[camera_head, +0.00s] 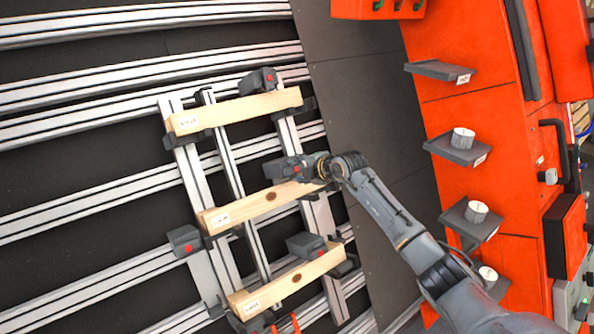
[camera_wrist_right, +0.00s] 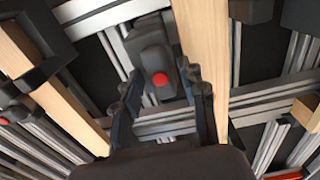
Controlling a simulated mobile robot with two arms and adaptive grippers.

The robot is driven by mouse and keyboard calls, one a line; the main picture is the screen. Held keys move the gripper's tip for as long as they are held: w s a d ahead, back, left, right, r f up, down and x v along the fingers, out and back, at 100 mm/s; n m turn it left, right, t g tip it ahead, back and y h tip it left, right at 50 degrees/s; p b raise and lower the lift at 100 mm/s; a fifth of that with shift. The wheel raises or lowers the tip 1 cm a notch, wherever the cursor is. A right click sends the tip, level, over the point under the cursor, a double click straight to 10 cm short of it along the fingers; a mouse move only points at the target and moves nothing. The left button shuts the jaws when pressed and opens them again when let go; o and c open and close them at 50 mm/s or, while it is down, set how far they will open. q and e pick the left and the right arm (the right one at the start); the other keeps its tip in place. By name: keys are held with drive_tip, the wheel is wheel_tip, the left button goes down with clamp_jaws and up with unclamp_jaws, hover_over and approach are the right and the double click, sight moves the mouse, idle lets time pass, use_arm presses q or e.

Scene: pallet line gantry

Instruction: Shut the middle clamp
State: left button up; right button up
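A dark clamp head with a red button (camera_head: 283,171) sits at the upper edge of the middle wooden beam (camera_head: 245,209). My right gripper (camera_head: 312,166) is right beside this clamp, at its right end. In the right wrist view the clamp (camera_wrist_right: 155,62) shows between the two spread fingers of my right gripper (camera_wrist_right: 160,90). The fingers look apart, and I cannot tell whether they touch it. Part of the beam's right end is hidden by the gripper. My left gripper is not in view.
Other dark clamp heads stand at the top beam (camera_head: 258,81), the lower beam (camera_head: 306,245) and left of the middle beam (camera_head: 185,240). Metal rails carry the beams. Orange cabinets (camera_head: 465,110) with small shelves stand at the right. Dark floor lies between.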

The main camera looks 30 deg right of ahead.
clamp_jaws()
drive_tip(key=m+p, duration=0.3)
drive_tip(key=p, duration=0.2)
drive_tip(key=m+p, duration=0.4)
drive_tip(key=shift+r+m+p, duration=0.2)
drive_tip(key=shift+m+p, duration=0.1)
drive_tip(key=shift+p, duration=0.35)
drive_tip(key=shift+f+m, duration=0.3)
drive_tip(key=shift+m, duration=0.1)
